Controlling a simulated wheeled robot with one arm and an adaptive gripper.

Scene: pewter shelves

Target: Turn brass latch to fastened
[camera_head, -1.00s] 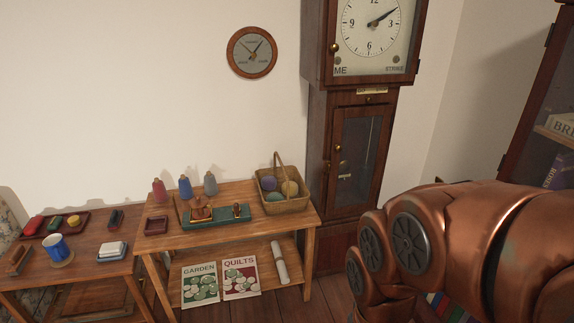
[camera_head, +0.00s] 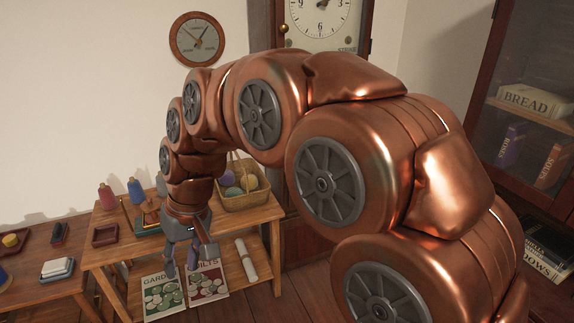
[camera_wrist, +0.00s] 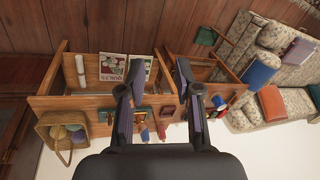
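The tall wooden clock (camera_head: 326,20) stands behind my arm at the top middle of the head view. A small round brass-coloured fitting (camera_head: 284,28) sits on the left edge of its dial door; I cannot tell whether it is the latch. The lower clock case is mostly hidden by my arm. My gripper (camera_head: 183,268) points down in front of the wooden side table, left of the clock and away from the fitting. In the wrist view my gripper (camera_wrist: 160,66) is open, its two fingers apart with nothing between them.
The side table (camera_head: 270,212) holds a wicker basket (camera_head: 240,200), spools and small trays, with booklets (camera_head: 165,297) on its lower shelf. A second table with a white stack (camera_head: 57,268) is at left. A glazed bookcase (camera_head: 500,60) stands at right. A round dial (camera_head: 198,39) hangs above.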

